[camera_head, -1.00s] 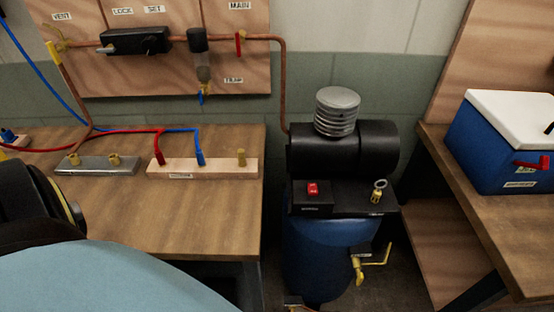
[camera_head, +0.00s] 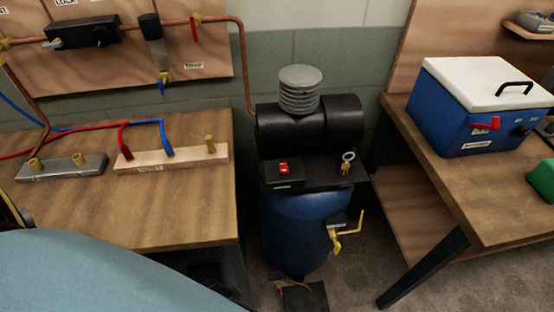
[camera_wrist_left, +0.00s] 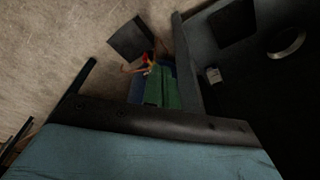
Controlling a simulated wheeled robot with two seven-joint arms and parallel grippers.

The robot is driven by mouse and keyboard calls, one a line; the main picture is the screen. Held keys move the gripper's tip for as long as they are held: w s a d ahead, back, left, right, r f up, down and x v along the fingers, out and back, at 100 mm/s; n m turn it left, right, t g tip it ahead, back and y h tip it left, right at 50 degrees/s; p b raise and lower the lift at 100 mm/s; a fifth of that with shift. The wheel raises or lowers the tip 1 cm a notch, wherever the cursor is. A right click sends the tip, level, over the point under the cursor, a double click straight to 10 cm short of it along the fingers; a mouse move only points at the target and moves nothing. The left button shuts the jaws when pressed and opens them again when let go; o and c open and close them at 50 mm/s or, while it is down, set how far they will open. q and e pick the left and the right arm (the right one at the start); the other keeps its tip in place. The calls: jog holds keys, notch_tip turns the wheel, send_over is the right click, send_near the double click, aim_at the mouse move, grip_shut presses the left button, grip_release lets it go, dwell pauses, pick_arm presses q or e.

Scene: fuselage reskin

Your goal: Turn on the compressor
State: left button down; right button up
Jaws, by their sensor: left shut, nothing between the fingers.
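The compressor stands on the floor between the two tables in the head view, with a blue tank (camera_head: 305,225), a black motor (camera_head: 310,125) and a ribbed grey cylinder (camera_head: 300,90) on top. A red switch (camera_head: 284,168) sits on the black box at its front left; its position is too small to tell. A ring-topped brass valve (camera_head: 347,163) is to its right, and a yellow-handled valve (camera_head: 346,231) is on the tank's lower right. My light blue left arm fills the lower left. I cannot make out either gripper's fingers in any view, and nothing of mine touches the compressor.
A wooden bench (camera_head: 120,215) with fittings and red and blue hoses is at left. A wooden table (camera_head: 490,205) with a blue cooler (camera_head: 465,120) is at right. A dark plate (camera_head: 305,296) lies on the floor before the compressor. Floor is bare at lower right.

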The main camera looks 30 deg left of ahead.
pick_arm(q)
jog(key=w+d+r+m+t+h+p, duration=0.1)
jog(key=w+r, duration=0.2)
jog(key=r, duration=1)
jog(key=w+r+p, duration=0.1)
jog(key=w+r, duration=0.3)
jog(key=r, duration=0.9)
jog(key=w+a+r+m+h, duration=0.3)
jog(key=w+a+r, duration=0.2)
jog(key=w+r, duration=0.3)
jog(key=w+a+r+m+t+h, duration=0.1)
jog(key=w+a+r+m+h, duration=0.2)
jog(key=w+r, duration=0.5)
jog(key=w+a, duration=0.1)
jog(key=w, duration=0.2)
jog(key=shift+a+m+h, duration=0.3)
jog(key=shift+a+m, duration=0.1)
send_over(288, 170)
jog(key=s+a, duration=0.1)
jog(key=a, duration=0.2)
notch_tip(288, 170, down, 7)
jog(key=shift+d+r, duration=0.15)
notch_tip(288, 170, down, 3)
jog(key=shift+s+d+r, duration=0.1)
jog(key=shift+s+r, duration=0.05)
jog(key=shift+f, duration=0.75)
